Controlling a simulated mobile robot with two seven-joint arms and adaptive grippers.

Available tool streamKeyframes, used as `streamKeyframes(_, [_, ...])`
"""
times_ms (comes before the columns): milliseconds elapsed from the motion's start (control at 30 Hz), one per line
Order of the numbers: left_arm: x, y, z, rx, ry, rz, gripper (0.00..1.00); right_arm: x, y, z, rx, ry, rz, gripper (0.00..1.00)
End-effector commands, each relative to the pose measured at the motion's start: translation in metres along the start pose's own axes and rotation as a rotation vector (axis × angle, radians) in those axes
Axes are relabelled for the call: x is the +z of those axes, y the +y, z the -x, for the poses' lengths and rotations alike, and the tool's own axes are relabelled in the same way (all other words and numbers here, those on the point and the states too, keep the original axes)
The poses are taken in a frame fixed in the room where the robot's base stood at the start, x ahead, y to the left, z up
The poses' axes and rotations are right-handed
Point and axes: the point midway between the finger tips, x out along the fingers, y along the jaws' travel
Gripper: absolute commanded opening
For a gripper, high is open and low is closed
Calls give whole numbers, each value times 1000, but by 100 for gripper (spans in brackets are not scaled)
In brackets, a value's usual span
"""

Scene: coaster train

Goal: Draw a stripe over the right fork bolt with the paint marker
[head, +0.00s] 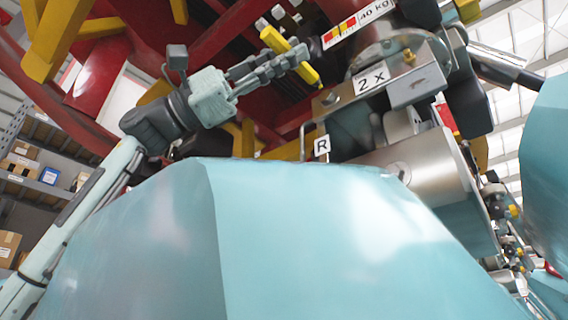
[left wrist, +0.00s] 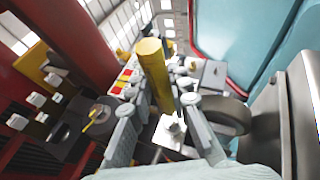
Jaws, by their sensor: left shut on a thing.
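My left gripper (head: 298,58) reaches in from the left in the head view and is shut on the yellow paint marker (head: 275,40). The marker lies crosswise in the fingers. In the left wrist view the marker (left wrist: 155,72) stands between the two fingers (left wrist: 160,115). A small light plate with a nut or bolt head (left wrist: 173,126) shows close to the marker's lower end there; I cannot tell whether they touch. In the head view an "R" label (head: 321,146) sits below the gripper, near a metal bracket marked "2 X" (head: 371,79). I cannot single out the right fork bolt for certain. My right gripper is not in view.
A large teal surface (head: 300,240) fills the foreground. Red and yellow structural beams (head: 55,35) stand behind the arm. A metal cylinder (head: 425,165) is below the bracket. A shelf with boxes (head: 45,165) stands far left.

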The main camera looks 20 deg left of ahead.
Motion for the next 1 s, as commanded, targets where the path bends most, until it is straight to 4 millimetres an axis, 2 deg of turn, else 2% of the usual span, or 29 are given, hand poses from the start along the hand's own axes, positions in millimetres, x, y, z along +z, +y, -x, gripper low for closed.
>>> streamKeyframes(1000, [-13, 0, -5, 0, 1, 0, 0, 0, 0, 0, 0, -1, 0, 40])
